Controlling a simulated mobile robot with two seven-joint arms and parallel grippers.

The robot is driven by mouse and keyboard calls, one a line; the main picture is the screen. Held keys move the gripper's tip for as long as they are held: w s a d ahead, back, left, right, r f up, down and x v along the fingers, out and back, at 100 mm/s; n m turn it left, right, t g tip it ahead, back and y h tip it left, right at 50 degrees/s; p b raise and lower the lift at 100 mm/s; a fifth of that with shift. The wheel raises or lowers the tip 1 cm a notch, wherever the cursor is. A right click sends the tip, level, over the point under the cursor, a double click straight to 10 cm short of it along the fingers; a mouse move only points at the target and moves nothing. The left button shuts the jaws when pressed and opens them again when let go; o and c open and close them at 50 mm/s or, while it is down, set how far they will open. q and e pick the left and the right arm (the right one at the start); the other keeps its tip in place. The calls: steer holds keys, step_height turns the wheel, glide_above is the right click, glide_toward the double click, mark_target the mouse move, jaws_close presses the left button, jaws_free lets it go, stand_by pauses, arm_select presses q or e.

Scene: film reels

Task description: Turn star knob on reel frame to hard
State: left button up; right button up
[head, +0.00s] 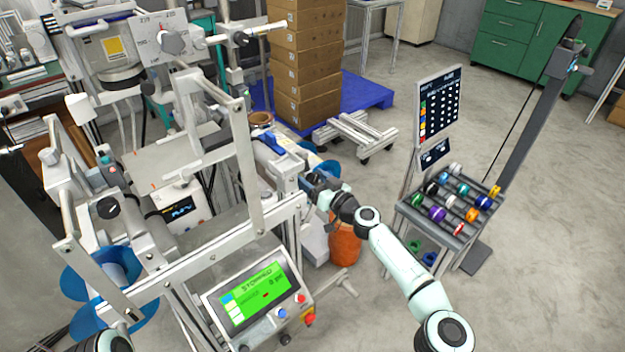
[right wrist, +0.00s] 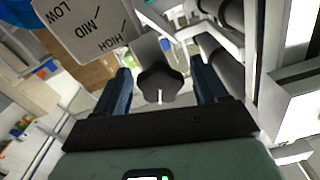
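In the right wrist view a dark star knob (right wrist: 160,84) sits between the two blue fingers of my right gripper (right wrist: 163,82). Gaps show on both sides of it, so the gripper is open around the knob and not clamped on it. A short white mark on the knob points toward the palm. A pale plate (right wrist: 88,28) beside it reads LOW, MID and HIGH; I see no "hard". In the head view my right gripper (head: 312,186) is at the right side of the reel frame (head: 270,212), and hides the knob there. My left gripper is out of view.
A control panel (head: 258,292) with a green screen reading STOPPED is at the frame's front. Another knob (head: 172,42) is on an upper plate. An orange bin (head: 345,243) stands below my right arm. A rack of coloured spools (head: 440,222) stands right.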

steer(key=shift+s+d, duration=0.35)
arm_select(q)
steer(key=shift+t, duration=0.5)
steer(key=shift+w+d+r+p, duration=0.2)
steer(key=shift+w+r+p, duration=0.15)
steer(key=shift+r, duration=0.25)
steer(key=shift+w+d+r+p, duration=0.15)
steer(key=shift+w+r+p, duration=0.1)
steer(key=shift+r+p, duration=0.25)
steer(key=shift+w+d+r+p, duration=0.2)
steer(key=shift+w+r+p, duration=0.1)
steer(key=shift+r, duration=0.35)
arm_select(e)
steer(key=v, duration=1.2)
steer(key=shift+s, duration=0.2)
